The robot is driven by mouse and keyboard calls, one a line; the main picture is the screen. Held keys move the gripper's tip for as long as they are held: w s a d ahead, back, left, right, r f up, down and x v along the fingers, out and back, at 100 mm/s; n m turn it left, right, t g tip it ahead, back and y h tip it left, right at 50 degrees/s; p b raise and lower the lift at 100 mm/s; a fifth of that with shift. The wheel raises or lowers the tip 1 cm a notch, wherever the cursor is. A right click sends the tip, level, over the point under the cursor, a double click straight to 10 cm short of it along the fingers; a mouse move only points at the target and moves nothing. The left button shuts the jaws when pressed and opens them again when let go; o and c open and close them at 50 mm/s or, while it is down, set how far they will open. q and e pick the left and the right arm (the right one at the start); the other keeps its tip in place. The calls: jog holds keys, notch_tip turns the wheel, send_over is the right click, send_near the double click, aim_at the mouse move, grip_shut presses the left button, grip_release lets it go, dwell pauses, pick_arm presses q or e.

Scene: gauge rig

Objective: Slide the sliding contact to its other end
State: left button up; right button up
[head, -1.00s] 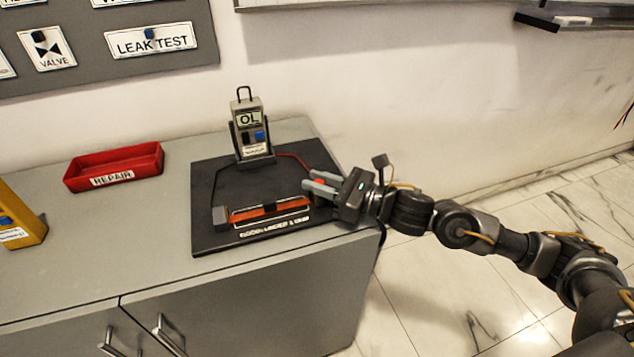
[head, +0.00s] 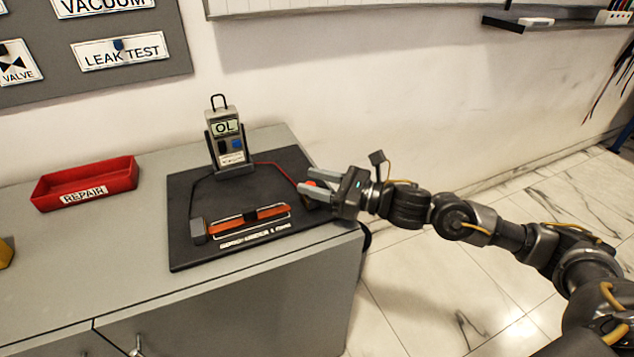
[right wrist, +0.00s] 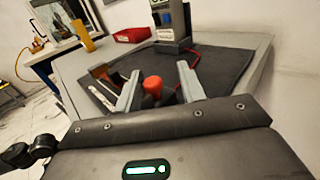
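A slide fixture stands on a dark board (head: 187,252), with a long orange bar (head: 229,226) and a grey block (head: 198,231) at its left end. A black piece (head: 250,214) sits near the bar's middle; I cannot tell if it is the sliding contact. Beyond the right end is a red knob (head: 311,184), also in the right wrist view (right wrist: 153,85). My right gripper (head: 304,187) is open, its fingers on either side of the knob, with gaps showing in the wrist view. My left gripper is not in view.
A meter (head: 228,145) reading "OL" stands at the board's back, with a red wire (head: 278,165) running toward the knob. A red REPAIR tray (head: 85,184) lies to the left on the grey cabinet top (head: 110,255). The counter between tray and board is clear.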

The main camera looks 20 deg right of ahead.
jog(key=shift+s+d+f, duration=0.15)
jog(key=shift+s+d, duration=0.15)
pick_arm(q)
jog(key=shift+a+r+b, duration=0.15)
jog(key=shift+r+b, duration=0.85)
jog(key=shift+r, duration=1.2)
pick_arm(e)
jog(key=v, duration=0.9)
jog(key=shift+s+d, duration=0.3)
